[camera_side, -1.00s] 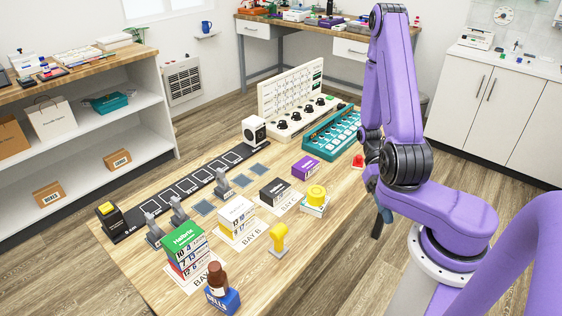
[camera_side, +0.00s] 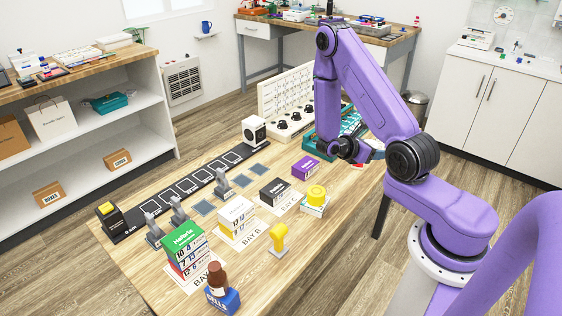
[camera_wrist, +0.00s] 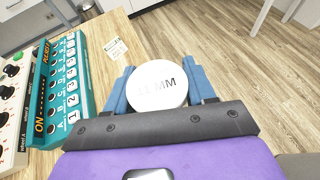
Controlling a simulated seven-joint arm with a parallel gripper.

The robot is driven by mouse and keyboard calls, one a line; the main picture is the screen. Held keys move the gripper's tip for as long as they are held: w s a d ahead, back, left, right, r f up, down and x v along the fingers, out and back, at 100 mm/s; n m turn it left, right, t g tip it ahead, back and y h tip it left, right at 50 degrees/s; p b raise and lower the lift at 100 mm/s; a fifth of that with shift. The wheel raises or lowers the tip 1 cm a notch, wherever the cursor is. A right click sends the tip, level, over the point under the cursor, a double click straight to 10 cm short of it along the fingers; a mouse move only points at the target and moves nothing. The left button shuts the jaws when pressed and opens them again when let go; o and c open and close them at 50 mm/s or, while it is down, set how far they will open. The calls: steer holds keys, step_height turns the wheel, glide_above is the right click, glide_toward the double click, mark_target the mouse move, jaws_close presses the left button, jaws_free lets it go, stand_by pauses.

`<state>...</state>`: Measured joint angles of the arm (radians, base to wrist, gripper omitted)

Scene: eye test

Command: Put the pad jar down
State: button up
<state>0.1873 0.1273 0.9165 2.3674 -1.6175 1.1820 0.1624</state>
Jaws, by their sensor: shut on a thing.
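In the side view my gripper (camera_side: 364,154) is small and partly hidden by my arm, near the far right edge of the table (camera_side: 330,235). A small red patch (camera_side: 378,143) shows beside it; I cannot tell whether it belongs to the jar.
A teal tray (camera_wrist: 82,70) with labelled cells lies left of the jar. A small white card (camera_wrist: 116,48) lies on the table beyond it. A purple box (camera_side: 306,167) and a yellow round thing (camera_side: 316,195) stand nearer the side camera. Floor (camera_wrist: 235,50) shows past the table edge.

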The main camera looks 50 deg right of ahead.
steer(key=w+a+n+t, duration=0.2)
steer(key=w+n+t, duration=0.45)
steer(key=w, duration=0.55)
steer(key=n+t+y, duration=0.2)
steer(key=n+t, duration=0.3)
steer(key=t, duration=0.1)
glide_above(281, 158)
steer(key=shift+m, duration=0.25)
step_height(281, 158, down, 10)
steer(key=shift+s+f, duration=0.1)
steer(key=shift+s, duration=0.05)
steer(key=shift+d+f, duration=0.1)
steer(key=shift+w+f, duration=0.2)
steer(key=shift+f, duration=1.4)
steer(key=shift+f, duration=0.2)
steer(key=o, duration=1)
steer(key=shift+o, duration=0.2)
